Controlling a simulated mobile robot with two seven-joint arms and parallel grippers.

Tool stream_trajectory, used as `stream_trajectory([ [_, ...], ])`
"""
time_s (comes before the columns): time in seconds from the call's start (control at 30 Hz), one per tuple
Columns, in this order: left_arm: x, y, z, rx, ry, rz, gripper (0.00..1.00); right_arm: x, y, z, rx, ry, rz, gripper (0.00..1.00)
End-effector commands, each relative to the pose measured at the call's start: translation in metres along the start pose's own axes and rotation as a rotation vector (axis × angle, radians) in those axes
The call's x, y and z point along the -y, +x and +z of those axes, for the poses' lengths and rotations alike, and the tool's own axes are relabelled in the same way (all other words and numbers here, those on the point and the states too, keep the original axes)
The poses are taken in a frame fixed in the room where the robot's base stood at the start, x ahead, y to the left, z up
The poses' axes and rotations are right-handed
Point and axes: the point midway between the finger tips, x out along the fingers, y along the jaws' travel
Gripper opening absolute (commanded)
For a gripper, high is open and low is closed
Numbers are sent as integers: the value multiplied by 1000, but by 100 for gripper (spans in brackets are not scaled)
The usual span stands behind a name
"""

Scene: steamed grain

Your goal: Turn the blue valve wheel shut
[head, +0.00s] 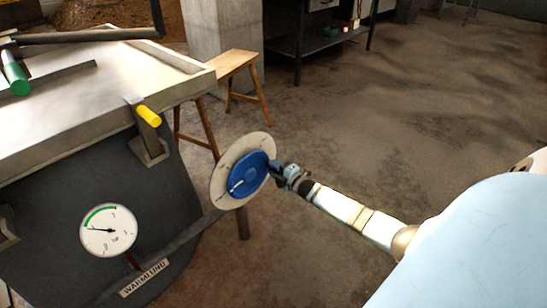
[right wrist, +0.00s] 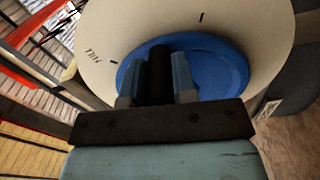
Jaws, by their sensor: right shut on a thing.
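The blue valve wheel (head: 248,176) sits in front of a round pale dial plate (head: 222,189) at the right side of a dark tank. A white pointer mark shows on the wheel's lower left. My right gripper (head: 274,168) reaches in from the right and is at the wheel's right edge. In the right wrist view the wheel (right wrist: 215,62) fills the middle, with the pale plate (right wrist: 105,35) behind it. My right gripper's fingers (right wrist: 158,85) are shut on a dark part at the wheel, which hides some of it. My left gripper is not in view.
The dark tank (head: 60,190) carries a pressure gauge (head: 108,230), a nameplate (head: 145,278) and a yellow-handled lever (head: 149,116). A dark workbench (head: 315,42) is at the back. The floor to the right is open.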

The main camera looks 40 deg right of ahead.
Motion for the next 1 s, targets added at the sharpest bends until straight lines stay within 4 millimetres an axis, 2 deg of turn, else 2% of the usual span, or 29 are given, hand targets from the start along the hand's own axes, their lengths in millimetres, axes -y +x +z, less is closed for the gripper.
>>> stream_trajectory([
  [0.03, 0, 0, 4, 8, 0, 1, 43, 7, 0, 1, 1, 46, -3, 0],
  [0.3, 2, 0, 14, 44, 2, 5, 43, 30, -1, 1, 1, 303, -3, 0],
  [0.7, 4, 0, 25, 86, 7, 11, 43, 56, -1, -8, 0, 642, -2, 0],
  [0.83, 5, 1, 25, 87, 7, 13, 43, 62, -1, -11, 0, 715, -3, 0],
  [1.0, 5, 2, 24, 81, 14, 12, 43, 67, -1, -15, -1, 710, -3, 0],
])
